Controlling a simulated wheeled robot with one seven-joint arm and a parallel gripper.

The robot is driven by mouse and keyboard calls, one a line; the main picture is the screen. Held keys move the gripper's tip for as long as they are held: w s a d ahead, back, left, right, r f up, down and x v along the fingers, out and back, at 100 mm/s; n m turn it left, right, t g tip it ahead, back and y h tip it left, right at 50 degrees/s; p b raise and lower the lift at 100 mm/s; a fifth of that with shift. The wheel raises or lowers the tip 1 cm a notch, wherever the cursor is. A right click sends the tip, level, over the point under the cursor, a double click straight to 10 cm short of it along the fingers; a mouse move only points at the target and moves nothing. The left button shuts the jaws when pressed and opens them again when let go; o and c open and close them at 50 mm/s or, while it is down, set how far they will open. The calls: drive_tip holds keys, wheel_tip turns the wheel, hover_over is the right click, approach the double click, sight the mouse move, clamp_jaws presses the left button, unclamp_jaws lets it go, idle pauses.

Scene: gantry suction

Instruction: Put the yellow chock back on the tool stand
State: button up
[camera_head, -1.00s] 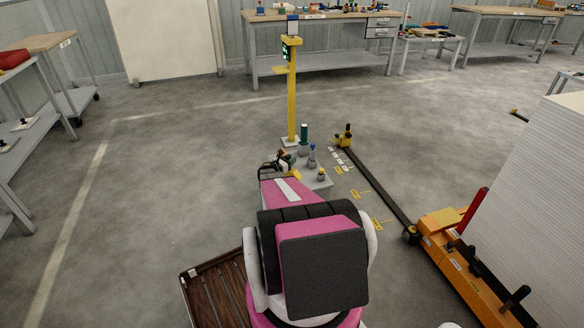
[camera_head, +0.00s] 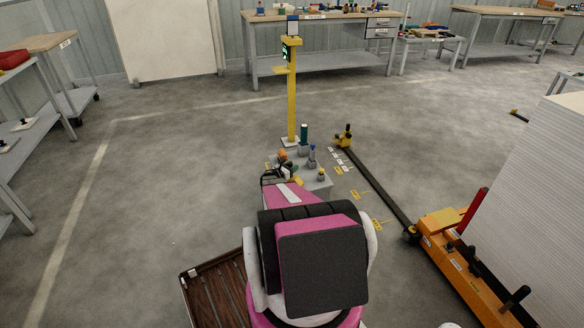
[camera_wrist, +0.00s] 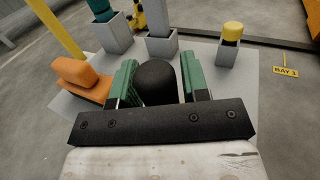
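My gripper (camera_wrist: 160,82) is over the near left part of the grey tool stand (camera_head: 318,184). Its two green fingers are on either side of a black rounded grip (camera_wrist: 157,82), close against it. This grip appears to belong to the yellow chock (camera_head: 297,180), which shows as a small yellow patch beside my gripper in the head view. Most of the chock is hidden under the black gripper plate, so I cannot tell whether it touches the stand. An orange block with a rounded top (camera_wrist: 88,76) sits on the stand, left of my fingers.
Grey holders on the stand carry a green-topped tool (camera_head: 304,134), a blue-topped tool (camera_head: 312,152) and a yellow-and-black piece (camera_wrist: 232,33). A yellow post (camera_head: 292,95) rises behind the stand. An orange pallet truck (camera_head: 455,255) stands at right. The floor at left is clear.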

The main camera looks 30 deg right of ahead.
drive_tip(key=shift+o, duration=0.6)
drive_tip(key=shift+r, duration=0.1)
drive_tip(key=shift+a+r, duration=0.1)
drive_tip(key=shift+r, duration=0.05)
drive_tip(key=v, duration=1.2)
drive_tip(key=s+a+r+m+g+y, duration=0.1)
drive_tip(key=s+a+r+m+y, duration=0.5)
drive_tip(key=a, duration=0.5)
drive_tip(key=s+a+r+m+g+y, duration=0.1)
drive_tip(key=s+a+r+m+y, duration=0.4)
drive_tip(key=s+a+r+m, duration=0.2)
drive_tip(key=s+a+r+m+g+y, duration=0.2)
drive_tip(key=s+a+r+m+y, duration=0.4)
drive_tip(key=a, duration=0.9)
drive_tip(key=s+r+m, duration=0.1)
drive_tip(key=s+r, duration=0.2)
drive_tip(key=s, duration=0.2)
drive_tip(key=shift+a+r+m+y, duration=0.2)
drive_tip(key=shift+r+m+y, duration=0.05)
drive_tip(key=shift+m+y, duration=0.05)
